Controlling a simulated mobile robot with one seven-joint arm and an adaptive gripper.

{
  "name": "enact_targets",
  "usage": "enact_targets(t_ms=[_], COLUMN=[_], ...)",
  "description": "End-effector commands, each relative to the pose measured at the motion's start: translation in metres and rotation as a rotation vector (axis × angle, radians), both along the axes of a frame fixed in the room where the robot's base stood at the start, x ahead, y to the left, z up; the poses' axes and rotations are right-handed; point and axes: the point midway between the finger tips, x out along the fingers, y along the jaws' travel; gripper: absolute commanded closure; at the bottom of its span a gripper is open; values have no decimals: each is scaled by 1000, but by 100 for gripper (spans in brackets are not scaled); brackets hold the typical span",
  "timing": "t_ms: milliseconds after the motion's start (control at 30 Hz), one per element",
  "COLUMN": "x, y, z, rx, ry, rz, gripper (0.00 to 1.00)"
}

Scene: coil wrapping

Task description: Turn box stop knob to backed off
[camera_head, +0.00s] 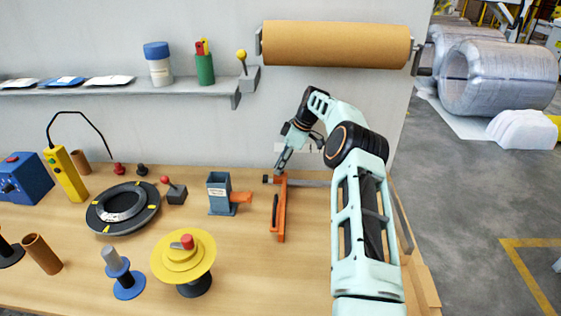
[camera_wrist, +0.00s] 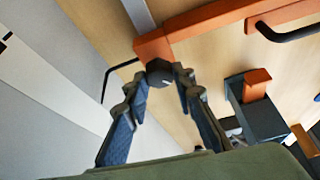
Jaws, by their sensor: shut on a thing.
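The box stop is an orange bar (camera_head: 279,225) standing on the bench with a black handle along its side. Its small dark knob (camera_head: 266,179) sticks out at the far end. In the wrist view the dark round knob (camera_wrist: 159,70) sits against the end of the orange bar (camera_wrist: 205,22). My gripper (camera_head: 280,168) reaches down to this far end from above. In the wrist view the two fingertips of my gripper (camera_wrist: 158,82) are on either side of the knob and shut on it. The knob's marking, if any, cannot be made out.
A blue-grey box-like fixture with an orange block (camera_head: 218,195) stands just left of the bar. A red-tipped lever (camera_head: 175,191), a black ring (camera_head: 122,208) and a yellow stepped disc (camera_head: 182,258) are further left. The grey wall (camera_head: 150,120) is close behind.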

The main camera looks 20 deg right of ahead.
Motion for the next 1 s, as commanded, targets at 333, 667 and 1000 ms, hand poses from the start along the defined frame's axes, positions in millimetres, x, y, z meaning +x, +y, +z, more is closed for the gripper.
enact_targets(t_ms=[333,667,1000], x=[-1,-1,-1], y=[0,0,0], z=[-2,-3,-3], rx=[-2,-2,-1], ry=[6,7,8], rz=[107,162,177], gripper=[100,100,100])
